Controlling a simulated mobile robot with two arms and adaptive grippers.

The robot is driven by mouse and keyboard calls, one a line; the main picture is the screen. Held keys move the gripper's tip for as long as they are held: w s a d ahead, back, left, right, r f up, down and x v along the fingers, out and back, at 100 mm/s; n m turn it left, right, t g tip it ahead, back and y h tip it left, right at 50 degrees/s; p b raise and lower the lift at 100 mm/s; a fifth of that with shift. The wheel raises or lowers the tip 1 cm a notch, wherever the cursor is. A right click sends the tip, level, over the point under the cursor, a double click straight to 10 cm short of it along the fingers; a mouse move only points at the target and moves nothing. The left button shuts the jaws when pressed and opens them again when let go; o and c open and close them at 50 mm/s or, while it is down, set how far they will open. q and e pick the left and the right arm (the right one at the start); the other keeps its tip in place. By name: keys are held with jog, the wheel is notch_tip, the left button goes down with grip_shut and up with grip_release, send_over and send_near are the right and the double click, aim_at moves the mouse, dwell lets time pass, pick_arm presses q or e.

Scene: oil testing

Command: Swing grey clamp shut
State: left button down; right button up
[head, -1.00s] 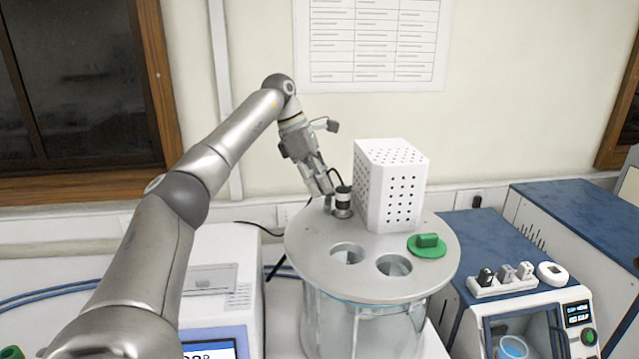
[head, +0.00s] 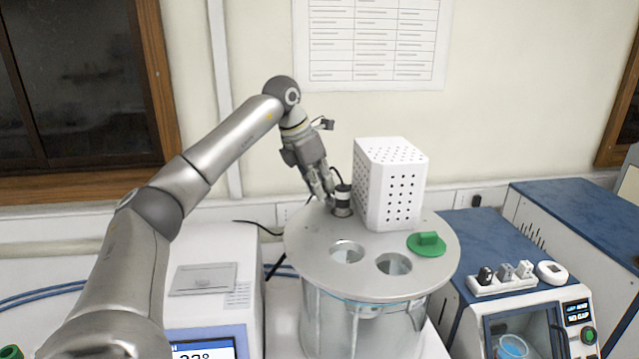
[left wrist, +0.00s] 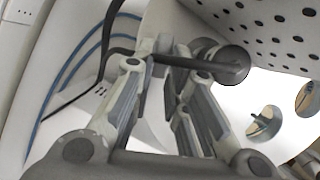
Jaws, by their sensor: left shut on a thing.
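My left gripper (head: 328,196) is over the back of the round metal lid (head: 318,262), its fingertips beside a small black-and-silver cylinder (head: 342,202). In the left wrist view the fingers (left wrist: 164,60) are close together at the tips. A dark grey bar (left wrist: 210,66) crosses there and ends at a round knob (left wrist: 232,58). The bar seems to be part of the grey clamp; the fingers partly hide it, and the grip on it is hard to make out. My right gripper is not in view.
A white perforated box (head: 388,185) stands on the lid just right of the cylinder. The lid has two open holes and a green plug (head: 427,244). A black cable (left wrist: 88,84) runs beside the gripper. Blue-topped machines (head: 570,215) stand at the right.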

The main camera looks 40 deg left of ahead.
pick_arm(q)
jog(key=shift+d+r+n, duration=0.1)
jog(key=shift+n, duration=0.4)
jog(key=c, duration=1.4)
grip_release()
jog(key=shift+c, duration=0.2)
